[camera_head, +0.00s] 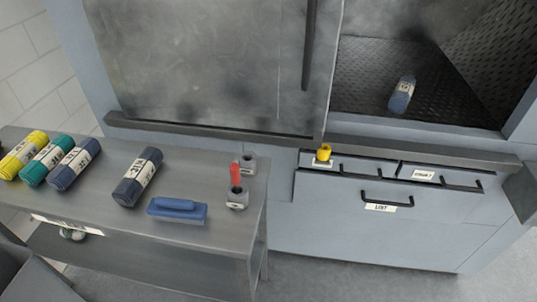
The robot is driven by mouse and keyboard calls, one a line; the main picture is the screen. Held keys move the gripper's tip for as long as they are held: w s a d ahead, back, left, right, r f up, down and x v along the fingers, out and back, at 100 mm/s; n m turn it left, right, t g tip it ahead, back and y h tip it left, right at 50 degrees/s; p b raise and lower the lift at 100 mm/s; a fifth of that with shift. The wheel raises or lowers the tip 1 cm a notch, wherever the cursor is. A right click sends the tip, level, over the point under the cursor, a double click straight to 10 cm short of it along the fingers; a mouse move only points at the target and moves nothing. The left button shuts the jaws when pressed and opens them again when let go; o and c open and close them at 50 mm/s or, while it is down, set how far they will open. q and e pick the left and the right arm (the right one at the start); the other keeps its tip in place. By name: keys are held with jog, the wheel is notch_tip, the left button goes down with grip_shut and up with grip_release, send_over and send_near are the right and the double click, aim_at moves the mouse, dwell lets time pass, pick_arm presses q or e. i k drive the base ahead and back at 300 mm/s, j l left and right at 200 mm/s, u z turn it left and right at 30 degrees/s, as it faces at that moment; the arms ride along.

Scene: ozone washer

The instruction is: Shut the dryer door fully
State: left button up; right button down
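The door (205,65) is a large smudged grey metal panel on the front of the washer or dryer unit. A long dark vertical handle (309,45) runs near its right edge. The door covers the left part of the front, and its lower edge meets a dark rail (210,130). To its right the chamber (380,60) is open, with a patterned metal floor and walls. The top of the door is cut off by the picture. Neither of my grippers is in view.
A grey metal table (110,160) at the left holds yellow, green and blue labelled rolls, a blue block (177,209) and a red-handled item (236,180). A small yellow object (324,152) sits below the rail. Drawers (380,200) with dark handles are under the chamber.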

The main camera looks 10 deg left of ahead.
aim_at(266, 65)
jog(key=k+j, duration=0.1)
jog(key=j, duration=0.3)
jog(key=k+j, duration=0.1)
jog(key=j, duration=0.3)
jog(key=k+j, duration=0.1)
jog(key=j, duration=0.25)
jog(key=k+j, duration=0.1)
jog(key=j, duration=0.3)
